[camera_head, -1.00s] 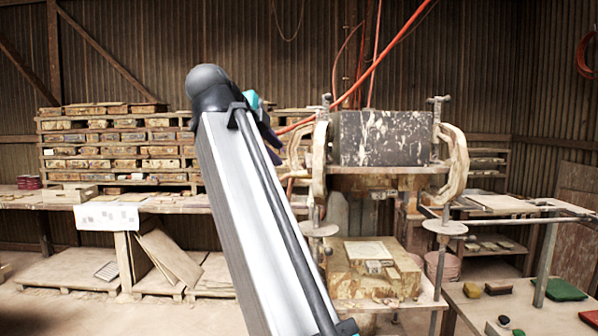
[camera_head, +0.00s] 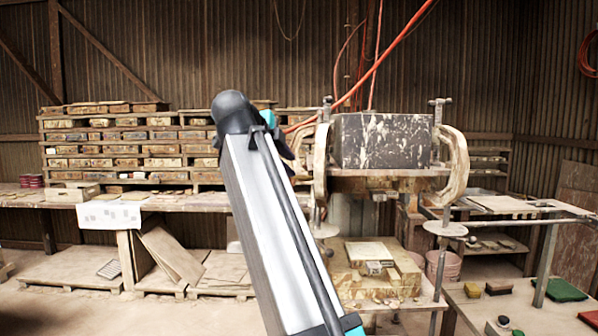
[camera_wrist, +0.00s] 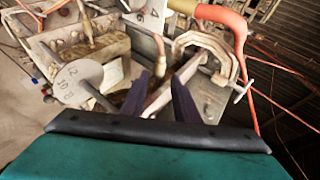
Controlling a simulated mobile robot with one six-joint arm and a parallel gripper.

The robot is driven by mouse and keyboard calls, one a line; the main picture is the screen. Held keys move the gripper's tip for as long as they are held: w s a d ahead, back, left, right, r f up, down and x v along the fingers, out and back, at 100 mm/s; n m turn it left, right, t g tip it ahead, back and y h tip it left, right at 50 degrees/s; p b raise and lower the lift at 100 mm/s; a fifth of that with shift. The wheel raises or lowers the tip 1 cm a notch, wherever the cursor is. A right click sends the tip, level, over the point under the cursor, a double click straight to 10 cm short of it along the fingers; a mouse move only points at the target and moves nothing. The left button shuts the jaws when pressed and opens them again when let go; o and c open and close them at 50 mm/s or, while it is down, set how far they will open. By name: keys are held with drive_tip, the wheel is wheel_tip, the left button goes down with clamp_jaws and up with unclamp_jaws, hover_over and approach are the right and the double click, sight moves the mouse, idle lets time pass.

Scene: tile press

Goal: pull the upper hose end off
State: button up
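My gripper (camera_wrist: 160,78) shows in the wrist view as two dark purple fingers, spread apart. In the head view it is mostly hidden behind my arm's end. A thin reddish-brown hose (camera_wrist: 159,95) shows in the gap between the fingers and bends upward beyond them; I cannot tell whether it touches either finger. A thick orange hose (camera_wrist: 229,20) curves down at the upper right of the wrist view. In the head view an orange hose (camera_head: 382,62) slants down from the top to behind my arm. Which end is the upper one, I cannot tell.
The press has a speckled dark block (camera_head: 384,140) between curved clamp arms (camera_head: 456,165). Round plates (camera_head: 445,229) stand at its sides. In the wrist view a numbered disc (camera_wrist: 78,82) lies left of the fingers and a pale curved clamp (camera_wrist: 212,42) lies right.

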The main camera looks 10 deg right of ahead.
sight(300, 175)
drive_tip(key=p+x, duration=0.1)
drive_tip(key=x, duration=0.6)
drive_tip(key=shift+w+d, duration=0.1)
drive_tip(key=shift+w, duration=0.15)
clamp_jaws()
